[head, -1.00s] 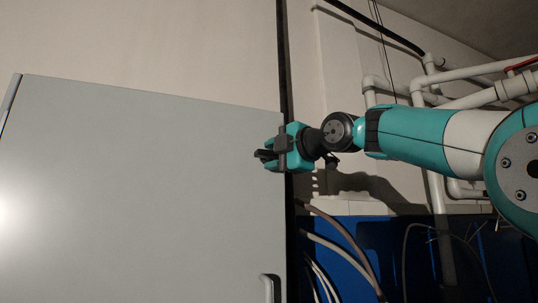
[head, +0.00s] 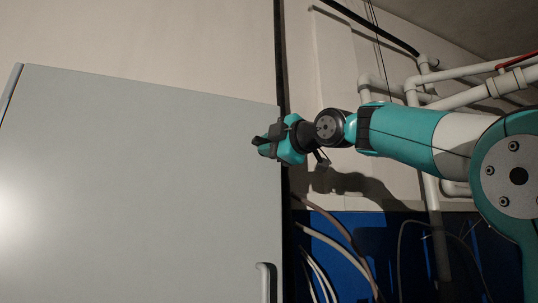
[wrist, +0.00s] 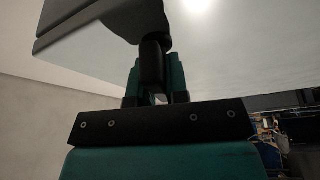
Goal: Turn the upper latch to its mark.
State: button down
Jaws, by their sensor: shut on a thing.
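The upper latch is a small dark lever near the top right corner of the grey cabinet door (head: 140,190). In the wrist view the latch (wrist: 152,62) stands between the two teal fingers. My gripper (head: 268,144) is shut on it at the door's right edge; its fingers also show in the wrist view (wrist: 153,85). The gripper looks tilted in the head view. It hides most of the latch there, and I cannot make out the mark in either view.
A pale handle (head: 265,283) sits lower on the door's right side. Right of the cabinet are hanging cables (head: 335,247), a blue panel (head: 355,228) and white pipes (head: 450,85). The wall above the cabinet is clear.

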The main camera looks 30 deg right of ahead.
jog(key=m+b, duration=0.2)
jog(key=m+t+b, duration=0.1)
jog(key=m, duration=0.1)
jog(key=shift+f+t+h+b, duration=0.3)
jog(key=shift+f+h+b, duration=0.05)
jog(key=shift+h, duration=0.05)
jog(key=m+h+b, duration=0.1)
jog(key=m, duration=0.1)
jog(key=m+t+h+b, duration=0.1)
jog(key=m+b, duration=0.1)
jog(key=m, duration=0.1)
jog(key=shift+m, duration=0.3)
jog(key=m+t+h+b, duration=0.1)
jog(key=m+h+b, duration=0.1)
jog(key=m, duration=0.3)
jog(key=shift+r, duration=0.1)
jog(key=shift+w+r+m+h+b, duration=0.1)
jog(key=shift+m+h+b, duration=0.1)
jog(key=shift+m+h, duration=0.85)
jog(key=shift+m+h+b, duration=0.15)
jog(key=shift+m+h, duration=0.3)
jog(key=shift+m, duration=1.1)
jog(key=c, duration=1.1)
grip_release()
jog(key=shift+r, duration=0.1)
